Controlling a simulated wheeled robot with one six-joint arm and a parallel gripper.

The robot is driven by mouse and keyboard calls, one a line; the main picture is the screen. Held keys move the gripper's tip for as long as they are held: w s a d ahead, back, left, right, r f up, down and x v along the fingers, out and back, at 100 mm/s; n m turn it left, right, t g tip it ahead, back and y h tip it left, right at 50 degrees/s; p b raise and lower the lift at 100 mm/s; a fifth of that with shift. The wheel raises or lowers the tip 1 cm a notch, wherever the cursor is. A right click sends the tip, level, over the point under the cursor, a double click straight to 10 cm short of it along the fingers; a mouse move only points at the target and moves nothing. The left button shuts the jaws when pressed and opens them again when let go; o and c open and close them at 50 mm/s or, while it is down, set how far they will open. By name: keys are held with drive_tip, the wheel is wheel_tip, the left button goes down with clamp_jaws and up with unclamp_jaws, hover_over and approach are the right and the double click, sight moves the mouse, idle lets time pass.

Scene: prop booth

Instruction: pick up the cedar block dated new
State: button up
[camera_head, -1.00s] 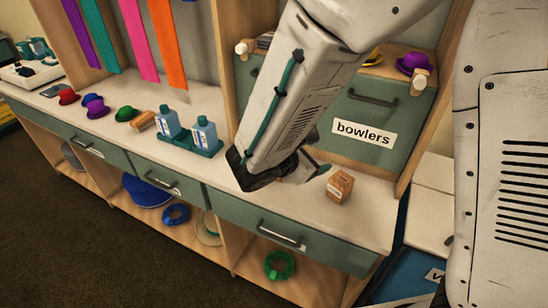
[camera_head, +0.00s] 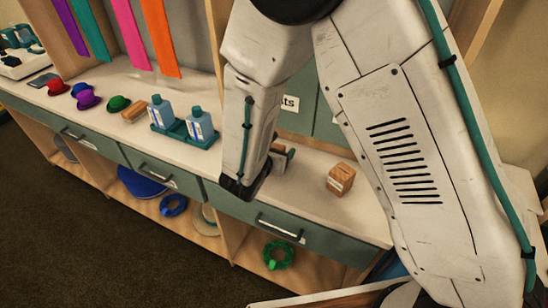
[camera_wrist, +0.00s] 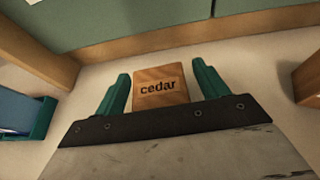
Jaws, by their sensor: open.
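A wooden block with the word "cedar" on its face (camera_wrist: 161,87) sits on the pale counter in the wrist view. It stands between the two teal fingers of my gripper (camera_wrist: 161,75), which are open with a gap on each side. No date can be read on it. In the head view my gripper (camera_head: 277,160) is low over the counter, and a brown block is mostly hidden beside it. A second wooden block (camera_head: 341,179) with a small unreadable label stands to the right. A wooden block also shows at the right edge of the wrist view (camera_wrist: 309,80).
A teal tray (camera_head: 181,134) with two blue bottles stands left of my gripper. A brown block (camera_head: 134,112) and several small coloured hats lie further left.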

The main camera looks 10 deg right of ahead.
drive_tip(key=shift+w+d+f, duration=0.1)
drive_tip(key=shift+w, duration=0.15)
drive_tip(key=c, duration=1.1)
